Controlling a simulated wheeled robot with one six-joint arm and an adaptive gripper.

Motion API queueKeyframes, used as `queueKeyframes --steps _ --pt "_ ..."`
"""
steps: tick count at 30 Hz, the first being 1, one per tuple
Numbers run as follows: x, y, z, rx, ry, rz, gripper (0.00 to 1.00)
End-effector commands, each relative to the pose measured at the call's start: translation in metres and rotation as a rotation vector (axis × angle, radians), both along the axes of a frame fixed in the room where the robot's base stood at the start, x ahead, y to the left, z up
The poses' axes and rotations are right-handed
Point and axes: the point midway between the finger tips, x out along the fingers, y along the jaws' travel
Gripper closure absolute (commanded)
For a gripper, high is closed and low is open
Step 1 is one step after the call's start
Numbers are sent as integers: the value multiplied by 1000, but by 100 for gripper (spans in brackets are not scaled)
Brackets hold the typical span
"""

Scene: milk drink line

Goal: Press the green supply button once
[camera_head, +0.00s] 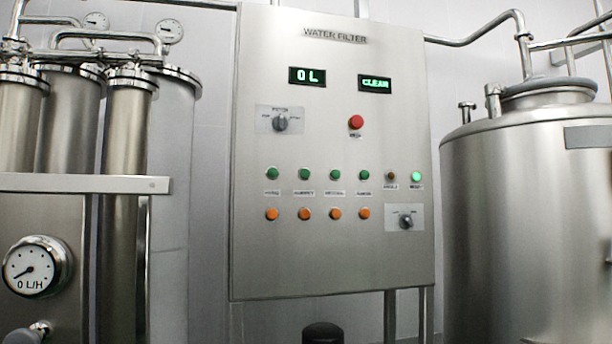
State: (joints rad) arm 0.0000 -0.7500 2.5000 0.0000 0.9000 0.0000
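The steel control panel (336,245) labelled WATER FILTER stands upright in the middle of the view. A row of green buttons shows across it: a first (271,174), a second (304,174), a third (336,174) and a fourth (363,174). The small labels under them are too blurred for me to tell surely which is supply. Farther right in this row are a dark brown indicator (390,176) and a brightly lit green one (417,176). My gripper is not in view.
Orange buttons (305,213) sit below the green row. A red button (356,122), a selector knob (281,123) and a lower knob (406,222) are close by. Displays read 0 L (307,77) and CLEAN (375,84). Filter columns (128,125) flank left, a steel tank (525,220) right.

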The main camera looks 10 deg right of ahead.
Motion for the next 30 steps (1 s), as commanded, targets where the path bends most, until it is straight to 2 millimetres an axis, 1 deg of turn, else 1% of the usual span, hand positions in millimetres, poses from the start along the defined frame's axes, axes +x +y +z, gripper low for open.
queueKeyframes --steps 1,4,5,30 --pt "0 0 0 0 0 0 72" --pt "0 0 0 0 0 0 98" --pt "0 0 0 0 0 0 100" --pt "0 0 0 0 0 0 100"
